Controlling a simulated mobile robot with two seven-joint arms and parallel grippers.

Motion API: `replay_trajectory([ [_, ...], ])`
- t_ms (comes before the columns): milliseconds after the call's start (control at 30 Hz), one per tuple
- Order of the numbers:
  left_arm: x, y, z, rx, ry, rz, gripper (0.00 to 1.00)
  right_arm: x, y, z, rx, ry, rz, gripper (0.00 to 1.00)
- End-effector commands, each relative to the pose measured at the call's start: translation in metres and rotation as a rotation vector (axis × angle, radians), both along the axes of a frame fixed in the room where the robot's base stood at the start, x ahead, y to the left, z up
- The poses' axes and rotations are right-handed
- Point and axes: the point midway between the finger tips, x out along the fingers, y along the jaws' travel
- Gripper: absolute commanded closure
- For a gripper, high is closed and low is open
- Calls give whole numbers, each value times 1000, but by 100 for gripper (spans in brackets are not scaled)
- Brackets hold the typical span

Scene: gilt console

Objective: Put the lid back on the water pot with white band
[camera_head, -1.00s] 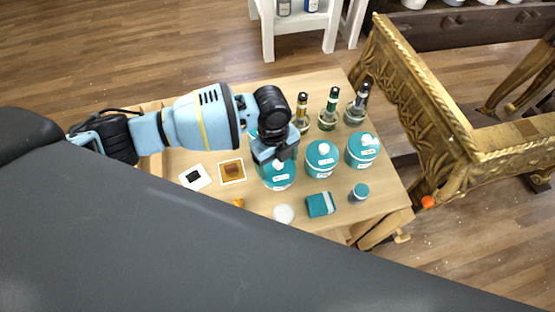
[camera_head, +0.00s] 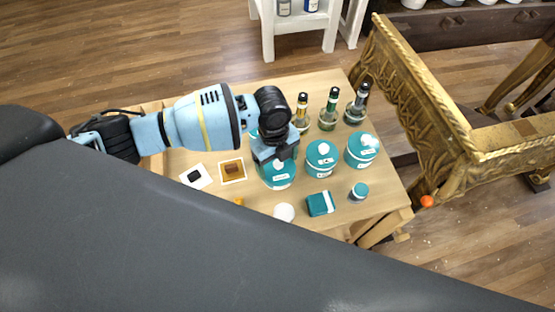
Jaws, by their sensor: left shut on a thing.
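A teal water pot (camera_head: 278,182) with a white band stands at the near middle of the small wooden table. My left gripper (camera_head: 276,158) is right over this pot, fingers pointing down. It is shut on what looks like the pot's teal lid (camera_head: 279,168), near its white knob. The lid appears to be on or just above the rim; I cannot tell whether they touch. The gripper and wrist hide the back of the pot. Two similar teal pots with white knobs stand to the right, a middle pot (camera_head: 322,158) and a right pot (camera_head: 361,150). My right gripper is not in view.
Bottles (camera_head: 329,109) stand behind the pots. In front are a teal box (camera_head: 320,203), a small jar (camera_head: 359,191) and a white round item (camera_head: 284,212). Flat square cards (camera_head: 232,170) lie left. A gilt console (camera_head: 415,100) stands right of the table (camera_head: 385,203).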

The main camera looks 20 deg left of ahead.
Motion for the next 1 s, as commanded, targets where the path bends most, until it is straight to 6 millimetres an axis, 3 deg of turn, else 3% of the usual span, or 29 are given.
replay_trajectory([
  [1000,0,0,0,0,0,0,41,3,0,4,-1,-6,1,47],
])
